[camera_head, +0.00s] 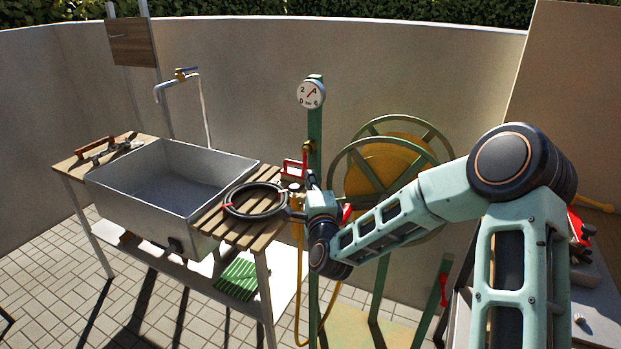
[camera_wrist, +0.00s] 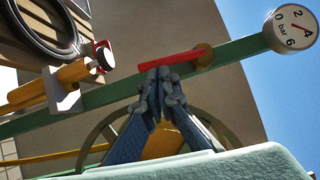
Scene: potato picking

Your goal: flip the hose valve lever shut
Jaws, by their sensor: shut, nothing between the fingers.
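The hose valve has a red lever (camera_wrist: 172,63) on a brass body (camera_wrist: 203,56), mounted on the green post (camera_wrist: 232,53) below a pressure gauge. In the wrist view the lever lies roughly along the post, pointing away from the gauge. In the head view the brass body (camera_head: 311,146) shows on the post, with red parts just below it. My gripper (camera_wrist: 160,74) is shut and empty. Its fingertips overlap the lever near its free end in the wrist view; I cannot tell whether they touch it.
The gauge (camera_head: 310,94) tops the post. A hose reel (camera_head: 385,170) stands right behind it. A yellow hose fitting (camera_wrist: 50,85) with a red-and-black end is beside my fingers. A slatted bench with a coiled black hose (camera_head: 255,201) and a sink (camera_head: 170,185) stand left.

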